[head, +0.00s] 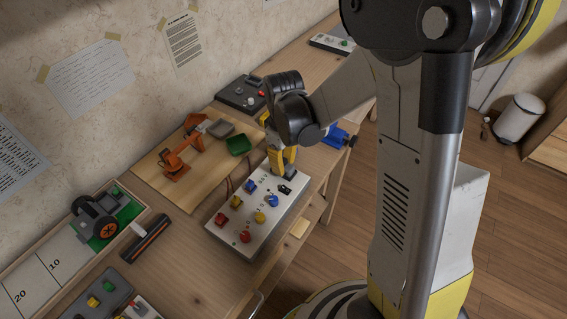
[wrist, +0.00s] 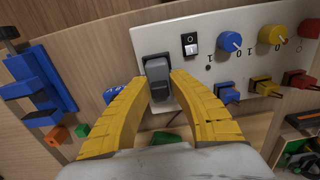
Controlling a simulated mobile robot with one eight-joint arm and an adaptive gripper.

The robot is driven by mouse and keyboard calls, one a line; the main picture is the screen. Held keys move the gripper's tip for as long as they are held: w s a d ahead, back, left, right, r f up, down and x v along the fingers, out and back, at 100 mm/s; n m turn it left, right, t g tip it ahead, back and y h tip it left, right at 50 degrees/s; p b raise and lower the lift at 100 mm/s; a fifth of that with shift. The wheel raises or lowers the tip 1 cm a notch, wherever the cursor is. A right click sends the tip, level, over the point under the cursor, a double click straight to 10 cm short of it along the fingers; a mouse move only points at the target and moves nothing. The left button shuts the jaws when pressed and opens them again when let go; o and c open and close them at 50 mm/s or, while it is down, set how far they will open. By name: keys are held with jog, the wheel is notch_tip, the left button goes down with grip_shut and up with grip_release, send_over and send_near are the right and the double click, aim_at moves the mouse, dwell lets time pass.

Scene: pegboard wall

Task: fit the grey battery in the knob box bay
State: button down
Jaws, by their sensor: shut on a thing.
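The white knob box (head: 233,222) lies on the workbench, with red, yellow and blue knobs on its face. In the wrist view its white panel (wrist: 205,62) fills the upper right. My gripper (head: 283,170) is over the box's far end, fingers pointing down. In the wrist view my gripper (wrist: 160,85) has its yellow fingers shut on the grey battery (wrist: 157,68). The battery is against the panel's left end, left of a black-and-white switch (wrist: 190,44). The battery and fingers hide the bay, so I cannot tell how deep the battery sits.
A blue vise (head: 338,136) is at the bench edge beyond the box; it also shows in the wrist view (wrist: 38,88). A board with an orange toy arm (head: 180,160) and a green tray (head: 238,145) is left of the box. A dark device (head: 242,94) stands behind.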

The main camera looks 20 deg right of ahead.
aim_at(284, 160)
jog(key=shift+f, duration=0.25)
dwell(0.3)
jog(key=c, duration=0.8)
grip_release()
jog(key=shift+o, duration=0.2)
jog(key=shift+r, duration=0.1)
jog(key=shift+r+p, duration=2.4)
jog(key=shift+r, duration=1.1)
